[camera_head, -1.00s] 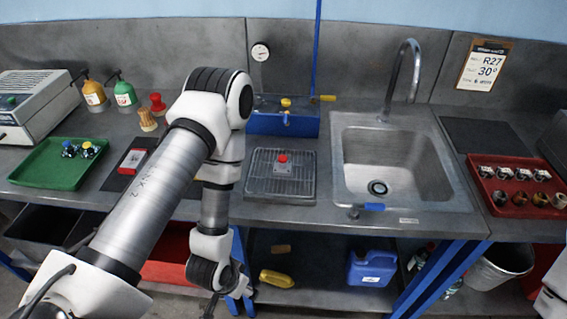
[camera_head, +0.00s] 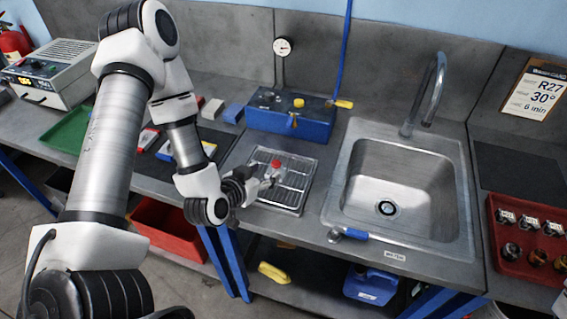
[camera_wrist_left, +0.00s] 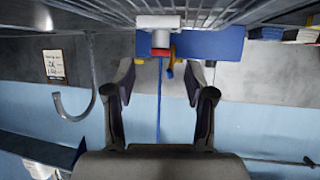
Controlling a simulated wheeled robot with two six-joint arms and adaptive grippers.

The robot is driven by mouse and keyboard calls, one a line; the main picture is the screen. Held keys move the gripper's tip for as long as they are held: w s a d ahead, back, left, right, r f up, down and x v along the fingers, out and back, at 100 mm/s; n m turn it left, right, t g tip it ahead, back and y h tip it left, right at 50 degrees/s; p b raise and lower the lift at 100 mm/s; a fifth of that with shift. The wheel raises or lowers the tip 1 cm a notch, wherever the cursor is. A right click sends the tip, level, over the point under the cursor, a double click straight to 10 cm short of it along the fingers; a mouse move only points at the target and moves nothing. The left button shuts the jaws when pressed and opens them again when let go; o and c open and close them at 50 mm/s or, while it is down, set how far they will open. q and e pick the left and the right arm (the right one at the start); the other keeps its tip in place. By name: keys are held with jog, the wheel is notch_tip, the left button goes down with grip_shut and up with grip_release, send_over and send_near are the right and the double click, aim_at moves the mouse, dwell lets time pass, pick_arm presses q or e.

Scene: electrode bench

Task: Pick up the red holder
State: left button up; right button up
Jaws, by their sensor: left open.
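The red holder (camera_head: 276,164) shows as a small red knob on a pale metal body, standing on the wire drain grate (camera_head: 297,190) left of the sink. My left gripper (camera_head: 266,182) is at the grate, close to the holder, and hides part of its lower body in the head view. In the left wrist view, which is upside down, the red and pale holder (camera_wrist_left: 160,38) appears ahead of the open fingers (camera_wrist_left: 159,82). The fingers are open, with nothing held between them. My right gripper is not in view.
A blue box with a yellow knob (camera_head: 290,124) stands behind the grate. The sink (camera_head: 405,155) with its tall tap is to the right. A green tray (camera_head: 66,133) is at left, a red tray (camera_head: 530,258) at far right.

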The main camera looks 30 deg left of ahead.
aim_at(274, 167)
pick_arm(q)
jog(key=shift+w+d+f, duration=0.1)
jog(key=shift+w+f, duration=0.15)
jog(key=shift+w, duration=0.1)
jog(key=shift+p+x, duration=0.7)
jog(key=shift+x, duration=0.15)
jog(key=x, duration=0.3)
jog(key=shift+w+p, duration=0.2)
jog(key=shift+p, duration=0.1)
jog(key=shift+w+f, duration=0.2)
jog(key=shift+w, duration=0.05)
jog(key=shift+s+r, duration=0.1)
jog(key=shift+s, duration=0.1)
jog(key=shift+c, duration=0.7)
jog(key=shift+s, duration=0.1)
grip_shut()
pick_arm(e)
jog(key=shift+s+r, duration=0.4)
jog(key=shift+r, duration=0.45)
